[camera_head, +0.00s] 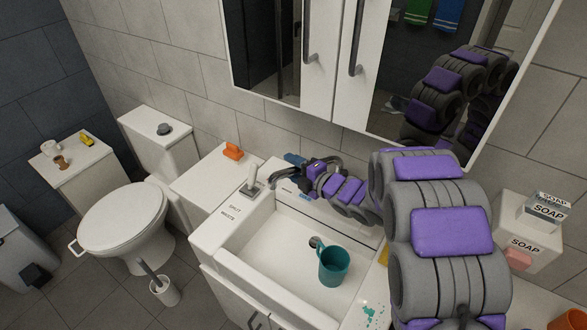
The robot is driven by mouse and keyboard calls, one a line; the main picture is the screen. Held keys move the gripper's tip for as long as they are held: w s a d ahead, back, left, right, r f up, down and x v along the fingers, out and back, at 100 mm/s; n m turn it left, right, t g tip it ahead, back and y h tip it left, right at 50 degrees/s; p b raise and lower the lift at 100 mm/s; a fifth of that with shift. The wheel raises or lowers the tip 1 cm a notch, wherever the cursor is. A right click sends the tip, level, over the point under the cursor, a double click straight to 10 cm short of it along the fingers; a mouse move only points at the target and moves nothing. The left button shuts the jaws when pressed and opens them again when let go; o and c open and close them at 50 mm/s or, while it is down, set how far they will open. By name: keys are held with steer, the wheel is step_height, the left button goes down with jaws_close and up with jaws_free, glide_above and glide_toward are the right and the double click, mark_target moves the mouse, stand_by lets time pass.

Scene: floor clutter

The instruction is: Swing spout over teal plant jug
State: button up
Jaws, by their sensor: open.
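The teal plant jug (333,266) stands upright in the white sink basin (260,248), near the drain, with its handle to the left. My gripper (287,184) is over the back rim of the sink, up and left of the jug. Its dark curved fingers are open, and I see nothing held between them. I cannot clearly tell the spout from the dark finger shapes there; my gripper and arm cover much of that back edge. A grey lever (250,180) stands on the ledge left of my gripper, near printed labels reading "SHUT" and "WASTE".
A blue item (295,159) lies just behind my gripper. An orange item (233,151) sits on the left counter. Teal spots mark the front right sink rim. A soap dispenser (527,232) is at right, a mirrored cabinet (335,60) above. The toilet (125,222) is at left.

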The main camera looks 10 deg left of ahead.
steer(key=shift+c, duration=0.3)
jaws_close()
steer(key=shift+f, duration=0.1)
